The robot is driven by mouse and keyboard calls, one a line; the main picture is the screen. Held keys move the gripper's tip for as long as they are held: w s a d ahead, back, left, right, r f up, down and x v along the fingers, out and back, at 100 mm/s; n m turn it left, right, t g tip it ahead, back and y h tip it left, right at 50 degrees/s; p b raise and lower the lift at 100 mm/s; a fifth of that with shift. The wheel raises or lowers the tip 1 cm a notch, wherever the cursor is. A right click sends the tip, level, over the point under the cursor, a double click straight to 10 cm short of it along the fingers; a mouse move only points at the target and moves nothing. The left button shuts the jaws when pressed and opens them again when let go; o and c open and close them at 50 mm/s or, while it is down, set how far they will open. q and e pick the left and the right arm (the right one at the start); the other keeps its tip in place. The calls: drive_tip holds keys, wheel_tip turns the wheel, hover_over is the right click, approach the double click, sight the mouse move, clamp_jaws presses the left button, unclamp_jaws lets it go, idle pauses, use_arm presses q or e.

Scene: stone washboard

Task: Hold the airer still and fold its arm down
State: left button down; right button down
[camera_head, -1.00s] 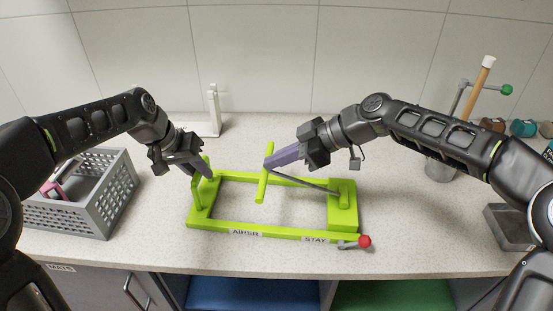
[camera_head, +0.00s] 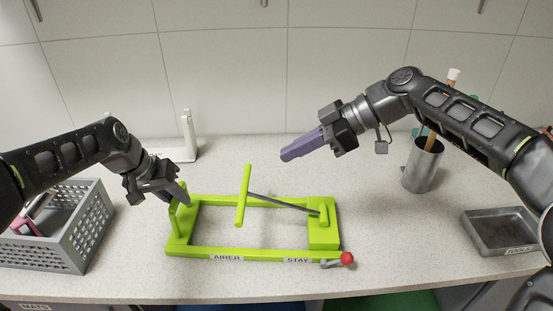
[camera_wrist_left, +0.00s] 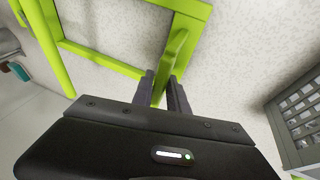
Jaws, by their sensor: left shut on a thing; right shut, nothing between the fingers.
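The lime-green airer (camera_head: 230,253) stands on the counter, its front rail marked AIRER and STAY. Its arm, a grey rod (camera_head: 283,202) hinged at the right block, slants up to the left and carries a green crossbar (camera_head: 243,196) held above the frame. My left gripper (camera_head: 184,198) is shut on the green upright (camera_head: 174,218) at the airer's left end; the left wrist view shows the fingers (camera_wrist_left: 165,88) on either side of this upright (camera_wrist_left: 178,52). My right gripper (camera_head: 284,156), with purple fingers, is shut and empty, above and to the right of the crossbar, apart from it.
A red-knobbed lever (camera_head: 346,259) sits at the airer's front right. A grey perforated basket (camera_head: 75,235) stands left, a metal cup (camera_head: 423,165) and a shallow tray (camera_head: 500,235) right. A white stand (camera_head: 188,140) is behind. Counter between airer and tray is clear.

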use_arm(q)
drive_tip(key=c, duration=1.2)
unclamp_jaws()
drive_tip(key=v, duration=1.2)
